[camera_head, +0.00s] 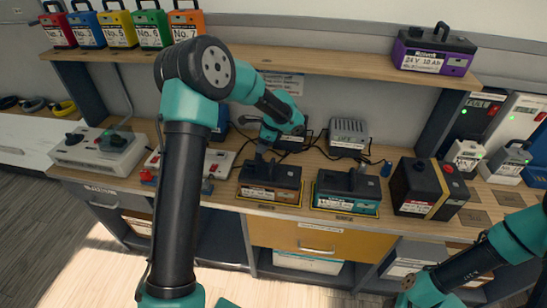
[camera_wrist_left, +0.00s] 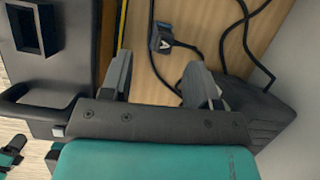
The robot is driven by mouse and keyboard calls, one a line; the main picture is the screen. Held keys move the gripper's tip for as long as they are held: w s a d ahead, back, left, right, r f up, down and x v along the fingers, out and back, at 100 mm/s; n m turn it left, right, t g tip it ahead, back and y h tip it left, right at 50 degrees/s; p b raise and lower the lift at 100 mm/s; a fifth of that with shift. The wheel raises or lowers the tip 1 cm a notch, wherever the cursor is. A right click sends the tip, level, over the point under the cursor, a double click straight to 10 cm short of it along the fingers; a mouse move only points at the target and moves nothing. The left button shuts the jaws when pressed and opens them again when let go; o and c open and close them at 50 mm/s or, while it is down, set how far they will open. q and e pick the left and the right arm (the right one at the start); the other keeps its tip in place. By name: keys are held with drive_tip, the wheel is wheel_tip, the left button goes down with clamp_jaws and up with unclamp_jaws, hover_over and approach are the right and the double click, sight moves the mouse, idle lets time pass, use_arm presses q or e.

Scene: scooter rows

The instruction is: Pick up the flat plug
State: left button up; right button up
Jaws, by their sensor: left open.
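A small dark plug (camera_wrist_left: 163,40) with a white mark lies on the wooden bench in the left wrist view, a black cable running from it. It looks flat. My left gripper (camera_wrist_left: 160,62) is open and empty, its two fingers pointing toward the plug, which sits just beyond and between the tips. In the head view my left gripper (camera_head: 261,150) is over the bench behind the left dark battery box (camera_head: 270,184); the plug there is hidden or too small to tell. My right arm shows at the lower right of the head view, its gripper out of frame.
A second dark box (camera_head: 346,192) and a black-yellow box (camera_head: 427,190) stand to the right. A grey charger (camera_head: 348,135) and loose black cables lie behind. A blue connector (camera_head: 386,168) is near the second box. A shelf (camera_head: 330,46) overhangs the bench.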

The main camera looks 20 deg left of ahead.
sight(259, 155)
use_arm(q)
drive_tip(key=shift+w+d+f+m, duration=0.25)
drive_tip(key=shift+w+d+m, duration=0.15)
drive_tip(key=shift+w+m, duration=0.15)
drive_tip(key=shift+s+a+f, duration=0.1)
drive_tip(key=shift+a+f, duration=0.15)
drive_tip(key=shift+f, duration=0.35)
drive_tip(key=shift+x, duration=3.15)
drive_tip(key=shift+s, duration=0.1)
drive_tip(key=shift+c, duration=0.3)
drive_tip(key=shift+r, duration=0.1)
drive_tip(key=c, duration=1)
